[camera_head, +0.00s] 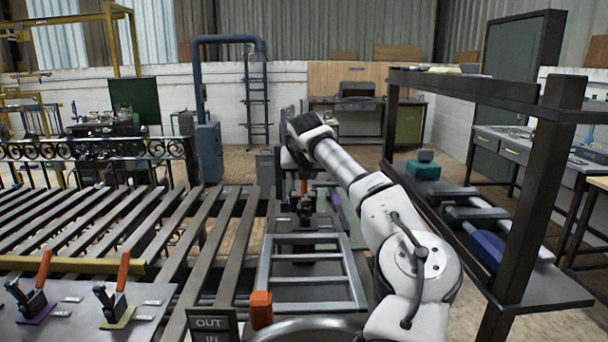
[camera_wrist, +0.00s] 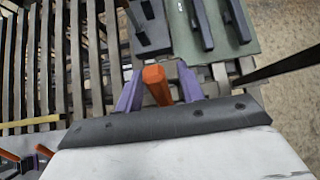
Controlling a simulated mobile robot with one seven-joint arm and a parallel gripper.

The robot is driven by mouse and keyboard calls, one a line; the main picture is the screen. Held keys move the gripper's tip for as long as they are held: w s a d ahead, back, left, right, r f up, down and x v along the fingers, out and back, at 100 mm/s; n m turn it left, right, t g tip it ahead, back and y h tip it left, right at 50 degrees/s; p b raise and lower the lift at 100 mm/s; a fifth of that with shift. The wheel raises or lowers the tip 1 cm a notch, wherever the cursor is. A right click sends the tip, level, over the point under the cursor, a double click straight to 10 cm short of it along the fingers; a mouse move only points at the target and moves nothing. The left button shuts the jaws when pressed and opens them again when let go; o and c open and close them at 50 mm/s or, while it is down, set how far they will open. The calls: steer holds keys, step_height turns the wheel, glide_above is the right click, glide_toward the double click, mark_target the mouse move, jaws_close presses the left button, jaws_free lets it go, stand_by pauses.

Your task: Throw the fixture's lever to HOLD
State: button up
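My gripper (camera_wrist: 160,82) has two purple fingers, set apart. An orange lever handle (camera_wrist: 157,86) stands between them in the wrist view, with a narrow gap showing on each side. In the head view my arm reaches to the fixture (camera_head: 306,206) beyond the grey frame, where a small orange handle (camera_head: 304,187) shows beneath my wrist. The fingers are hidden there. I cannot read a HOLD mark in either view, nor tell the lever's setting.
Two more orange-handled levers, a left one (camera_head: 43,269) and a right one (camera_head: 123,270), stand on a plate at the lower left. An OUT/IN sign (camera_head: 209,323) is beside an orange block (camera_head: 261,309). A dark rack (camera_head: 518,200) stands close at the right.

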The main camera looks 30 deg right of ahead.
steer(key=b+v, duration=0.4)
steer(key=v, duration=0.9)
steer(key=shift+s+r, duration=0.25)
steer(key=shift+s, duration=0.05)
steer(key=shift+a, duration=0.1)
steer(key=shift+c, duration=0.2)
